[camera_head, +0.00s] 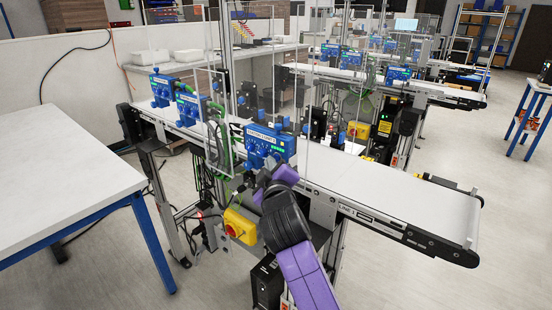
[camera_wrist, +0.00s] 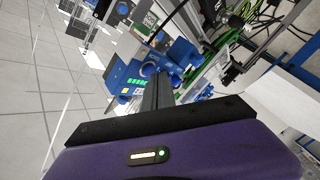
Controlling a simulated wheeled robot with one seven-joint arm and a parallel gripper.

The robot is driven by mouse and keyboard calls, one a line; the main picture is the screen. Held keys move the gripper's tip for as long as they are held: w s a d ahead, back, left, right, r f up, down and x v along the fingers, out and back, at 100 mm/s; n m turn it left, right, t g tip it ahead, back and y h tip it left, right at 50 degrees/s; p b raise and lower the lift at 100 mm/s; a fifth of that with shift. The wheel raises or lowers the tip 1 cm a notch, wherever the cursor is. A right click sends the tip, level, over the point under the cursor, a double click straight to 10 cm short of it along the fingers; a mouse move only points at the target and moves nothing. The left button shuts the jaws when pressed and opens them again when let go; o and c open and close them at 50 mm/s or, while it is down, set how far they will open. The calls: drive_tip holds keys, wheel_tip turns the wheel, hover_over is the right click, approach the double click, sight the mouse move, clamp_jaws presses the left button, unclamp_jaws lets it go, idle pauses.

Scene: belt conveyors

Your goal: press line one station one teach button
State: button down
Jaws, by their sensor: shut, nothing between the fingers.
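The near line is a white belt conveyor with "LINE 1" on its side (camera_head: 355,211). Several blue stations stand along it: the nearest (camera_head: 266,144), one behind it (camera_head: 189,104) and one farther left (camera_head: 161,88). I cannot make out their station numbers. My gripper (camera_head: 262,181) is just below the front of the nearest blue station, shut and empty. In the wrist view its dark fingers (camera_wrist: 158,92) point at a blue station (camera_wrist: 178,56) with a row of green lights (camera_wrist: 137,82). I cannot pick out the teach button or tell whether the fingers touch the station.
A yellow box with a red switch (camera_head: 240,226) hangs under the conveyor, close to my arm. Clear panels (camera_head: 315,95) rise around the stations. A white table (camera_head: 60,165) stands at the left.

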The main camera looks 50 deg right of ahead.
drive_tip(key=shift+d, duration=0.4)
idle(0.8)
drive_tip(key=shift+a, duration=0.8)
drive_tip(key=shift+s+a, duration=0.15)
drive_tip(key=shift+a, duration=2.35)
